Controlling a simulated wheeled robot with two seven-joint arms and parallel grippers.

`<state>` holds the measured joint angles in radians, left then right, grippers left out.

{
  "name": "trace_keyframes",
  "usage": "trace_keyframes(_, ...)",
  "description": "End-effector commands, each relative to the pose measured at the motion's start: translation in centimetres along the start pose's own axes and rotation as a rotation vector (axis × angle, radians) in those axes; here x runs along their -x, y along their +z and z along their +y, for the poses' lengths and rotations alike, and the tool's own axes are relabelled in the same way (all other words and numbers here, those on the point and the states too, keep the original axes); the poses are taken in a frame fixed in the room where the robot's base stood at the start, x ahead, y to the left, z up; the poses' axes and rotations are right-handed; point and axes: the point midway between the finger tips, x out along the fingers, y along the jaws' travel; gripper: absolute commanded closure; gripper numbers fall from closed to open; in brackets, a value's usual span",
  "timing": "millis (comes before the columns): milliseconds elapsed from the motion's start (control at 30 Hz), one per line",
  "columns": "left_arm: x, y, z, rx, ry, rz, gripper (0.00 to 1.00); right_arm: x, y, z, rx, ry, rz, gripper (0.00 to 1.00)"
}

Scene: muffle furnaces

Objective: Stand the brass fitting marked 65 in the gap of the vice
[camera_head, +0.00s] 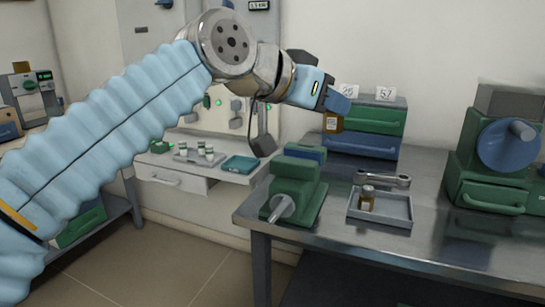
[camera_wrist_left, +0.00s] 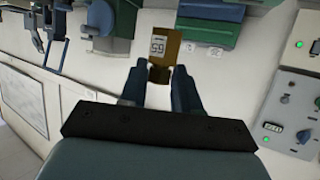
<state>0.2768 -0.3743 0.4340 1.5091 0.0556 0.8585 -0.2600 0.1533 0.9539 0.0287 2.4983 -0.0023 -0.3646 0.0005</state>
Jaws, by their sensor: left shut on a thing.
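My left gripper (camera_head: 336,104) is shut on the brass fitting (camera_head: 333,123), which hangs below its fingertips in the air, above and to the right of the vice. In the left wrist view my left gripper (camera_wrist_left: 157,78) holds the same brass fitting (camera_wrist_left: 163,46), and its white label, seen turned over, appears to read 65. The green vice (camera_head: 296,186) with blue on its top and a grey handle stands at the left end of the metal bench, its gap hard to make out. My right gripper is not in view.
A grey tray (camera_head: 382,221) on the bench (camera_head: 340,240) holds another brass fitting (camera_head: 367,198); a wrench (camera_head: 383,180) lies at its back edge. Green and blue drawers (camera_head: 368,120) stand behind. A green machine with a blue wheel (camera_head: 507,146) stands at right.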

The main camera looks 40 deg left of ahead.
Motion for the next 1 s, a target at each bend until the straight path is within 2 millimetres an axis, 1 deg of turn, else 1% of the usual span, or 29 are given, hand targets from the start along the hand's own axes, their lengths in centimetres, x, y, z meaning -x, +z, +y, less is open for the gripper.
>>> trace_keyframes(67,0.1,0.1,0.0,-0.002,0.000,-0.001,1.00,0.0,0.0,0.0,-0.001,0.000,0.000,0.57)
trace_keyframes(167,-0.9,0.6,-1.4,0.000,0.001,-0.003,1.00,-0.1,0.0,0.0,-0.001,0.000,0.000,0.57)
trace_keyframes(400,-4.7,2.2,-7.5,0.002,-0.001,-0.004,1.00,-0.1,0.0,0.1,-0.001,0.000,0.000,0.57)
trace_keyframes(433,-5.2,2.6,-8.1,0.002,-0.001,-0.003,1.00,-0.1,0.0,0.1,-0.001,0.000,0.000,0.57)
trace_keyframes(500,-6.2,3.9,-9.0,0.000,0.000,-0.004,1.00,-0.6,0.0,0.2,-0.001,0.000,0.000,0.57)
trace_keyframes(600,-7.1,4.8,-10.0,-0.002,0.001,-0.002,1.00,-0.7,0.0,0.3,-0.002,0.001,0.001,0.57)
trace_keyframes(767,-7.8,5.6,-10.8,-0.002,0.000,-0.001,1.00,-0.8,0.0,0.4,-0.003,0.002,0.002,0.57)
trace_keyframes(900,-9.2,7.2,-12.2,0.001,-0.001,-0.003,1.00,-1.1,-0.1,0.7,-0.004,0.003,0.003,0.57)
trace_keyframes(1000,-9.8,8.8,-12.2,0.000,-0.001,-0.003,1.00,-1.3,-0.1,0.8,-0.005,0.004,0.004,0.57)
